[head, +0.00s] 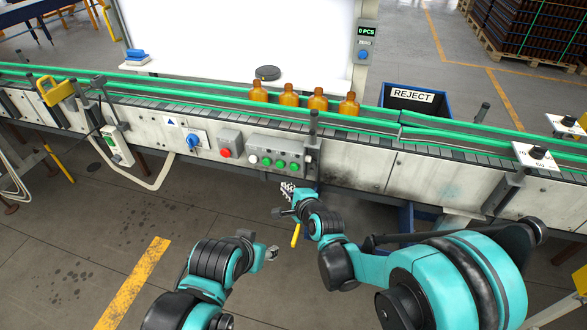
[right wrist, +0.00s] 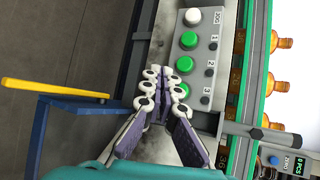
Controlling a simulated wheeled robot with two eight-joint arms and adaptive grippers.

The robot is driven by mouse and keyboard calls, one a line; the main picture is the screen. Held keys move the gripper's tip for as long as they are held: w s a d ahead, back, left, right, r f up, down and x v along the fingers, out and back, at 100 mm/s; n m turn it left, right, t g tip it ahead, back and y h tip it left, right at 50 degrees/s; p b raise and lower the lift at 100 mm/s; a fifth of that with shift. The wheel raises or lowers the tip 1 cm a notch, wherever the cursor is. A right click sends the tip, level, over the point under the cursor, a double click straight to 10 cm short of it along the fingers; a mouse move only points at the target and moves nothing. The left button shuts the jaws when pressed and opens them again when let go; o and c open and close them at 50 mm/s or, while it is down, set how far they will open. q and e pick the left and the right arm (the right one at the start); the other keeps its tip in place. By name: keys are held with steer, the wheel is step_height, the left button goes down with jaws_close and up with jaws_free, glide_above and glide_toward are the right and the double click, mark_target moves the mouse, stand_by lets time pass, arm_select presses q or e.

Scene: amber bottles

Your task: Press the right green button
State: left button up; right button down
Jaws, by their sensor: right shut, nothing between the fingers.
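A grey button panel (head: 274,152) on the conveyor's front has a white button (head: 253,159) at the left and three green buttons to its right. The right green button (head: 294,166) is the end one. In the right wrist view this right green button (right wrist: 180,90) is marked 3 and is partly hidden by my fingertips. My right gripper (head: 287,189) is shut and empty, just below the panel; it also shows in the right wrist view (right wrist: 164,83). I cannot tell whether it touches the button. My left gripper (head: 273,253) is lower, away from the panel; its fingers are too small to judge.
A red button (head: 226,153) and a blue knob (head: 193,141) sit left of the panel. Several amber bottles (head: 289,96) stand on the conveyor above it, between green rails (head: 200,88). A blue reject bin (head: 446,102) stands behind the conveyor. A post (head: 312,130) rises beside the panel.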

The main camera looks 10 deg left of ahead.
glide_toward(287, 168)
steer(key=shift+w+a+f, duration=0.35)
steer(key=shift+a+f, duration=0.1)
steer(key=shift+a, duration=0.15)
steer(key=shift+w+a+f, duration=0.3)
steer(key=shift+a+f, duration=0.2)
steer(key=shift+a, duration=0.1)
steer(key=shift+w, duration=0.1)
stand_by(0.4)
steer(key=shift+w, duration=0.35)
steer(key=shift+w, duration=0.45)
stand_by(0.7)
steer(key=shift+s, duration=0.9)
steer(key=shift+b, duration=0.3)
steer(key=s, duration=0.5)
steer(key=shift+a, duration=0.1)
